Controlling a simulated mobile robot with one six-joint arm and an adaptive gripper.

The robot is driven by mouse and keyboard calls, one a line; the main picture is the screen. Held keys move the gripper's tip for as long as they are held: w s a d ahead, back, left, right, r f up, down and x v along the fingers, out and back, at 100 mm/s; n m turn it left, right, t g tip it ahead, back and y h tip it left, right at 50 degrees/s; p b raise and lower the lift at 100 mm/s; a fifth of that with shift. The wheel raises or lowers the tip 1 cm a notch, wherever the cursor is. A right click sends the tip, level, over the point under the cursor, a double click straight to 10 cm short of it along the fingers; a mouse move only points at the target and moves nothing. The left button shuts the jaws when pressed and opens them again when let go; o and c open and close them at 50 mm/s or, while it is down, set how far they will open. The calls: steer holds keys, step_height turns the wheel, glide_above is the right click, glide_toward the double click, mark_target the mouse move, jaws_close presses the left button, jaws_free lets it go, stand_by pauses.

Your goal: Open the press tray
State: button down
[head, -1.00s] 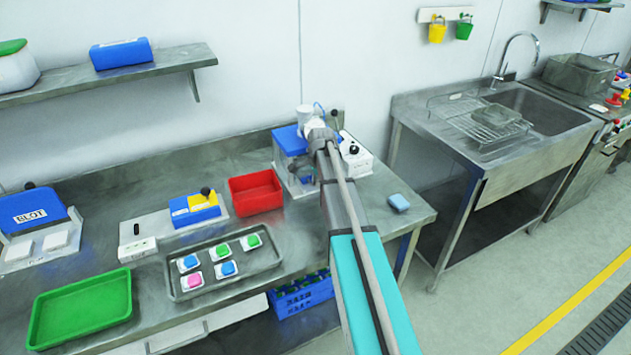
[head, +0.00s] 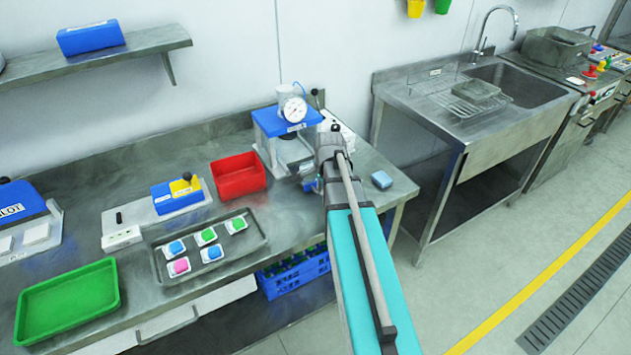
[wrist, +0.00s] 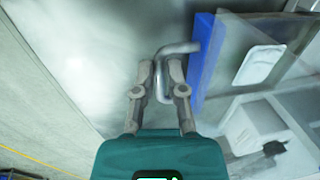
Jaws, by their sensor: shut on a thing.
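The press (head: 285,122), with a blue top and a round dial gauge, stands on the steel bench by the wall. My gripper (wrist: 161,68) is shut on a bent grey metal handle (wrist: 180,47) in the wrist view. The handle joins the blue front of the press tray (wrist: 205,62). A white rectangular pad (wrist: 262,66) shows behind that front. In the head view, my gripper is low at the front right of the press, and a small blue part of the tray (head: 310,185) shows beside it. My wrist hides most of the tray there, so how far out it stands is unclear.
A red bin (head: 238,178) and a steel tray (head: 262,245) with several coloured pieces stand left of the press. A small blue block (head: 381,180) lies to the right. A white box (head: 343,138) is behind my wrist. A sink unit (head: 455,150) stands across a gap.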

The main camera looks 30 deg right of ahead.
steer(key=shift+s, duration=0.2)
steer(key=c, duration=0.7)
jaws_free()
step_height(320, 180, up, 9)
steer(key=p, duration=0.9)
steer(key=shift+w+r, duration=0.1)
steer(key=shift+r+p, duration=0.45)
steer(key=shift+p, duration=0.1)
steer(key=shift+f, duration=0.1)
